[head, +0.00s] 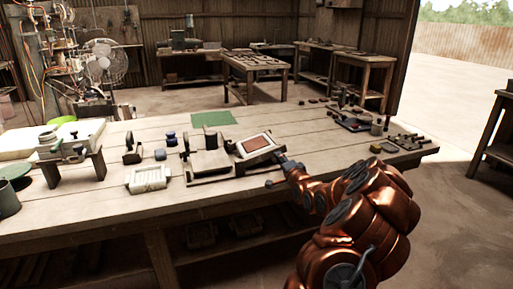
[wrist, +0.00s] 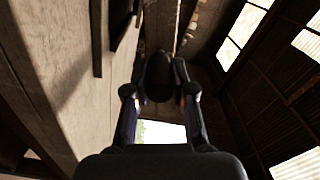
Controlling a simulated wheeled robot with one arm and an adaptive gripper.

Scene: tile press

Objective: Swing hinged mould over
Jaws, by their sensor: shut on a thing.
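The hinged mould (head: 239,152), a pale frame around a reddish-brown slab, is on the workbench in the head view. It looks tilted above a wooden base, beside a block-like press part (head: 208,165) at its left. My gripper (head: 283,163) is at the mould's right side, reached from the right by my copper-coloured arm. In the wrist view my gripper (wrist: 160,92) has its two fingers either side of a dark rounded handle (wrist: 160,72) and is shut on it. How the handle joins the mould is hidden.
The workbench (head: 110,222) has a white ribbed tray (head: 148,178), small dark jars and a green mat (head: 211,118) left of and behind the mould. Tools and small blocks lie to the right. The front strip of the bench is mostly clear.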

